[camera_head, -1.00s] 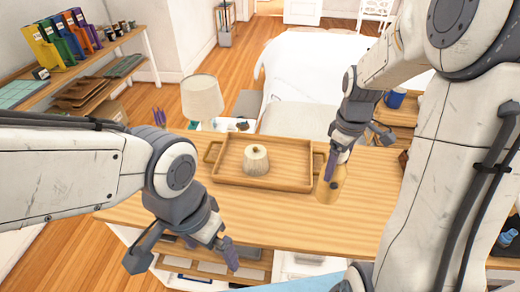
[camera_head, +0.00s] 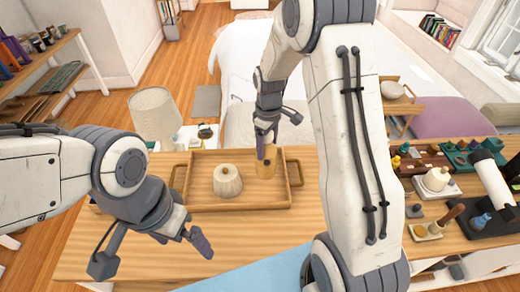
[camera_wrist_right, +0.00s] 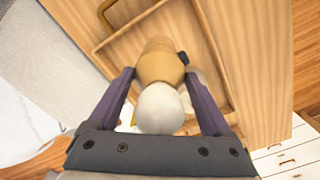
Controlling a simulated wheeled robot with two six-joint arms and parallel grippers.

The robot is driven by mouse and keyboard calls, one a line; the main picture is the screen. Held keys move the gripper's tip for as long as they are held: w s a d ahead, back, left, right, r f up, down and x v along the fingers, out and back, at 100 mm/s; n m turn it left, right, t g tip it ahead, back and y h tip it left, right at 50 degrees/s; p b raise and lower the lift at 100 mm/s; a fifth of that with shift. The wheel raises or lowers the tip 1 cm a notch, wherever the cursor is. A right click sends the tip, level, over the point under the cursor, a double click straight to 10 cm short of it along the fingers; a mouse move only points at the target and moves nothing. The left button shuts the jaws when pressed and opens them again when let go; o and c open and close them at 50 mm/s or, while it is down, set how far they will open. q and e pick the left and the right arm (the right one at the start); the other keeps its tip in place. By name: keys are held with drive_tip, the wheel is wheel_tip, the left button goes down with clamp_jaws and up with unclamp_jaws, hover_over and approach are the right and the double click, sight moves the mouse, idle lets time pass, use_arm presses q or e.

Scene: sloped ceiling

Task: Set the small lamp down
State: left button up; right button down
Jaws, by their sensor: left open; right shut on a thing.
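The small lamp (camera_head: 266,170), with a tan wooden body, is at the right part of the wooden tray (camera_head: 240,207) in the head view. In the right wrist view the lamp (camera_wrist_right: 160,66) shows its white round top towards me. My right gripper (camera_head: 266,150) is shut on it; its purple fingers lie on both sides in the wrist view (camera_wrist_right: 158,82). I cannot tell whether the lamp's base touches the tray. My left gripper (camera_head: 152,252) is open and empty over the table's front left part.
A beige ribbed lidded pot (camera_head: 228,182) stands in the tray, left of the lamp. A larger lamp with a pale shade (camera_head: 155,115) stands behind the tray's left side. A shelf of small items (camera_head: 440,180) is at right.

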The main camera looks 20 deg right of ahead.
drive_tip(key=f, duration=0.1)
drive_tip(key=w+f+p, duration=0.1)
drive_tip(key=f, duration=0.1)
drive_tip(key=w+a+f+p, duration=0.1)
drive_tip(key=shift+f, duration=0.65)
drive_tip(key=shift+f, duration=0.2)
unclamp_jaws()
